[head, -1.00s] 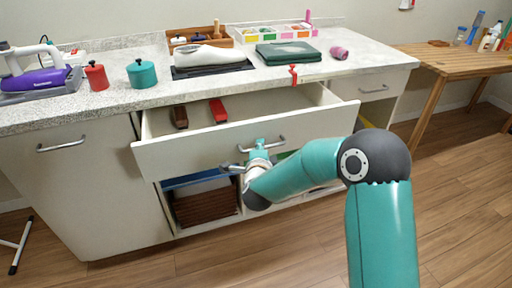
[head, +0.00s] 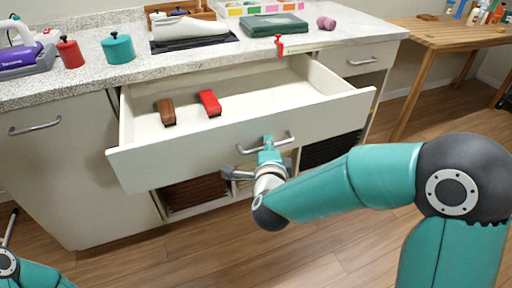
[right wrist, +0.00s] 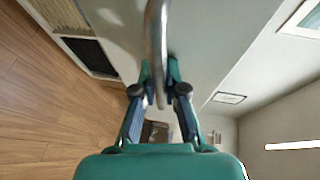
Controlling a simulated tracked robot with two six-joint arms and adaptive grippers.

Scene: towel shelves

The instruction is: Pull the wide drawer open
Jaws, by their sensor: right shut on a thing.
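The wide white drawer (head: 190,160) stands well out from the counter in the head view. Inside it lie a brown brush-like item (head: 166,112) and a red one (head: 209,103). Its metal bar handle (head: 283,141) is on the front panel. My right gripper (head: 268,150) is at the handle, shut on it. In the right wrist view the handle (right wrist: 155,45) passes between the fingers (right wrist: 158,75). Part of my left arm shows at the lower left of the head view; its gripper is out of view.
The counter top (head: 85,88) holds a red pot (head: 69,53), a teal pot (head: 118,48), an iron (head: 25,57) and a folded green towel (head: 273,25). Open shelves with baskets (head: 195,192) are below the drawer. A wooden table (head: 440,42) stands right. The floor ahead is clear.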

